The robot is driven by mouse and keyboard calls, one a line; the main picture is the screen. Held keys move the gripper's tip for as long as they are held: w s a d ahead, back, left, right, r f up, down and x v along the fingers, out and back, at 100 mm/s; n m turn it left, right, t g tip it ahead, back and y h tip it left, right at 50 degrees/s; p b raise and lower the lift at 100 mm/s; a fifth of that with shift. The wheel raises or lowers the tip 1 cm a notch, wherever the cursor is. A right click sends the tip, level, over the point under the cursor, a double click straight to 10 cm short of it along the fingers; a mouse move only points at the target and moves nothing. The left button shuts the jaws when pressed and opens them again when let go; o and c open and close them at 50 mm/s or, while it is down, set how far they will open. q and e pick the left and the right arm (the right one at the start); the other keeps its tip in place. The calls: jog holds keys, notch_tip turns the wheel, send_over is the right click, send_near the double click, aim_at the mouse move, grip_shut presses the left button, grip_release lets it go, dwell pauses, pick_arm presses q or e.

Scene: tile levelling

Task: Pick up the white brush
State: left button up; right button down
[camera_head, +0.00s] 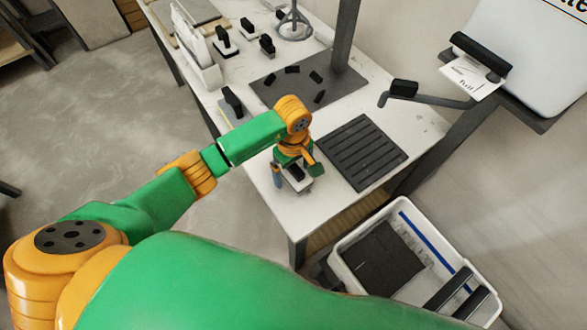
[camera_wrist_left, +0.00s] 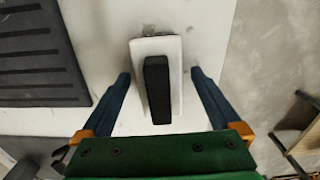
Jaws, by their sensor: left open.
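The white brush, a white block with a black handle on top, lies on the white table near its front corner. It shows in the left wrist view (camera_wrist_left: 173,50) and, partly hidden by my gripper, in the head view (camera_head: 299,187). My left gripper is open in the left wrist view (camera_wrist_left: 160,80), one blue finger on each side of the brush, with visible gaps. In the head view my left gripper (camera_head: 296,174) is right above the brush. I cannot tell the exact height of the fingertips over the table. My right gripper is not in view.
A black ribbed mat (camera_head: 362,152) lies just right of the brush. A dark mat (camera_head: 341,87) with several small black pieces is further back. Several black-handled tools (camera_head: 224,42) stand at the back left. A white bin (camera_head: 344,247) stands below the table's right side.

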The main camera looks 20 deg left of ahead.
pick_arm(q)
jog(key=shift+w+f, duration=0.1)
jog(key=shift+f, duration=0.2)
jog(key=shift+r, duration=0.1)
grip_shut()
